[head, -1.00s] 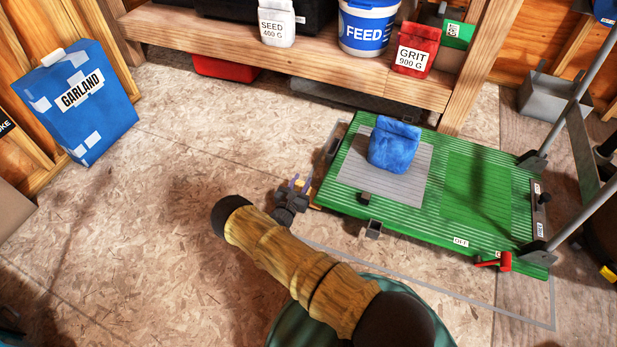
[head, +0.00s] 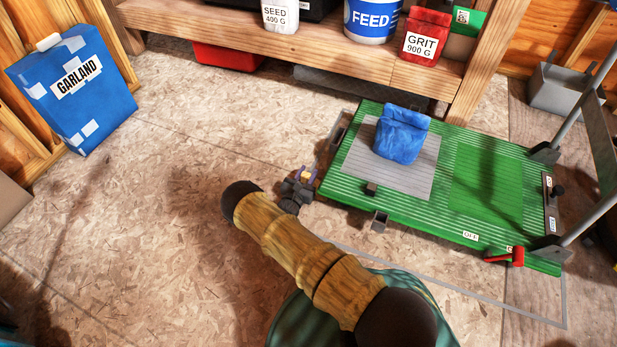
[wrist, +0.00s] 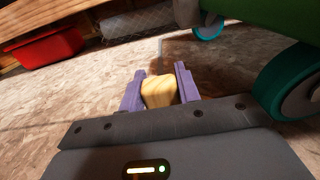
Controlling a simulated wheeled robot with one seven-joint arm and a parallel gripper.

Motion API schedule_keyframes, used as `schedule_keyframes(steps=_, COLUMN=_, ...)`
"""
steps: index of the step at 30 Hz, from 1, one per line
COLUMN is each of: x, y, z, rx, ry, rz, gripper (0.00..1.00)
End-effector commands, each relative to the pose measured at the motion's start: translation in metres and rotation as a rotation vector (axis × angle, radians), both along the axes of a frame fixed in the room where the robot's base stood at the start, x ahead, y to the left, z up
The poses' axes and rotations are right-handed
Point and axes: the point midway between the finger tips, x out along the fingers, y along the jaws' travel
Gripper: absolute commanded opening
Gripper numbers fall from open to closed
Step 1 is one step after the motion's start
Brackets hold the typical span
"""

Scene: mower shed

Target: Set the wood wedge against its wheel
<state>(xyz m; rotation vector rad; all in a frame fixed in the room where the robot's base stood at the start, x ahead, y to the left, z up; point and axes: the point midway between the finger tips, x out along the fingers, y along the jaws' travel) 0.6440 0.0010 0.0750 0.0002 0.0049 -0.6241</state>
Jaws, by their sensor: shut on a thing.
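The wood wedge (wrist: 158,92) is a pale yellow block between the two purple fingers of my gripper (wrist: 160,88) in the wrist view. My gripper is shut on it, just above or on the floor; I cannot tell which. In the head view my gripper (head: 305,174) is beside the left end of the green cart (head: 455,221). In the wrist view a near teal-rimmed wheel (wrist: 290,85) is to the right of the wedge, with a gap between. A second teal wheel (wrist: 209,27) is farther back under the green deck. The wheels are hidden in the head view.
A blue bag (head: 401,137) rests on the cart's grey mat. A red handle (head: 507,257) sticks out at its front edge. A wooden shelf (head: 220,31) stands behind, with a red bin (head: 225,57) below. A blue Garland bag (head: 75,92) stands left. The floor left of my gripper is clear.

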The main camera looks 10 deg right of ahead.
Motion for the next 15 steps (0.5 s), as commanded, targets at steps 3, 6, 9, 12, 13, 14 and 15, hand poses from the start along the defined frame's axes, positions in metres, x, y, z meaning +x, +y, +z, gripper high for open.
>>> schedule_keyframes(steps=3, x=0.0004, y=0.0012, z=0.0017, rx=0.0, ry=-0.001, rz=0.002, gripper=0.07)
schedule_keyframes(steps=6, x=0.0002, y=0.0012, z=0.0016, rx=0.0, ry=-0.001, rz=0.002, gripper=0.07)
schedule_keyframes(steps=9, x=0.0002, y=0.0012, z=-0.0014, rx=0.0, ry=-0.001, rz=0.002, gripper=0.07)
schedule_keyframes(steps=12, x=0.0002, y=0.0008, z=-0.0012, rx=0.001, ry=-0.001, rz=0.001, gripper=0.46)
schedule_keyframes(steps=13, x=0.0002, y=0.0006, z=-0.0012, rx=0.001, ry=-0.001, rz=0.001, gripper=0.52)
schedule_keyframes(steps=14, x=0.0001, y=0.0004, z=-0.0012, rx=0.001, ry=-0.001, rz=0.0, gripper=0.54)
schedule_keyframes(steps=15, x=0.0001, y=0.0, z=-0.0012, rx=0.001, ry=-0.001, rz=0.0, gripper=0.54)
